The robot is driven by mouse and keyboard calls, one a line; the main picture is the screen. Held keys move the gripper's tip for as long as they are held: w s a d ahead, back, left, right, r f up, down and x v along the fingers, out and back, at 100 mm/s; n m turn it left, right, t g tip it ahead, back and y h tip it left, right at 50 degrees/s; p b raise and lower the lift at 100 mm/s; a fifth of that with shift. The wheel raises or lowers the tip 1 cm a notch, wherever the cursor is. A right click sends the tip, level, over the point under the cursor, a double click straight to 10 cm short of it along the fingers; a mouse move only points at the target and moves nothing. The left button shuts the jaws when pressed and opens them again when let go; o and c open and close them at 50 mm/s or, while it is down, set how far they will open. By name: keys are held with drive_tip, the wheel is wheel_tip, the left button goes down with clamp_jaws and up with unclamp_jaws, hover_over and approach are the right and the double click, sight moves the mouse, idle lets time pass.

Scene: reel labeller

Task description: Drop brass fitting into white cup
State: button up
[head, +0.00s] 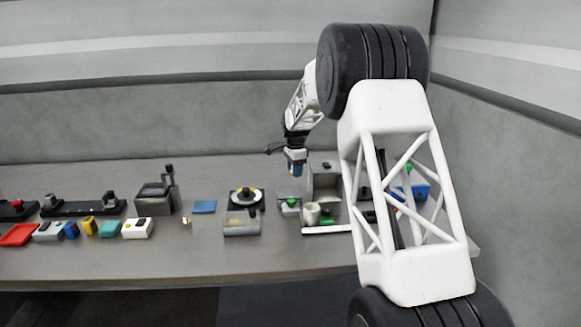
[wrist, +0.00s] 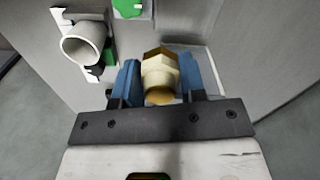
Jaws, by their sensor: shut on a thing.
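My gripper (wrist: 160,84) is shut on the brass fitting (wrist: 158,72), which sits between its two blue fingers in the wrist view. In the head view my gripper (head: 295,168) hangs above the bench, and the fitting cannot be made out there. The white cup (wrist: 83,46) stands to the left of the fitting in the wrist view, apart from it, with its open mouth showing. In the head view the cup (head: 311,213) is on the bench below my gripper and slightly to the right.
A green-topped block (wrist: 130,8) is near the cup. A grey box-like station (head: 324,180) stands behind the cup. A black round device (head: 246,197) and a blue pad (head: 204,207) are to the left. My arm hides part of the bench on the right. The front bench strip is clear.

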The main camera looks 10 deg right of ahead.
drive_tip(key=s+d, duration=0.2)
drive_tip(key=s, duration=0.4)
drive_tip(key=s+d, duration=0.2)
drive_tip(key=s, duration=0.4)
drive_tip(key=shift+s+d+f, duration=0.25)
drive_tip(key=shift+f, duration=0.05)
drive_tip(key=shift+f, duration=0.1)
drive_tip(key=shift+f, duration=2.1)
drive_tip(key=shift+f, duration=0.1)
drive_tip(key=o, duration=1)
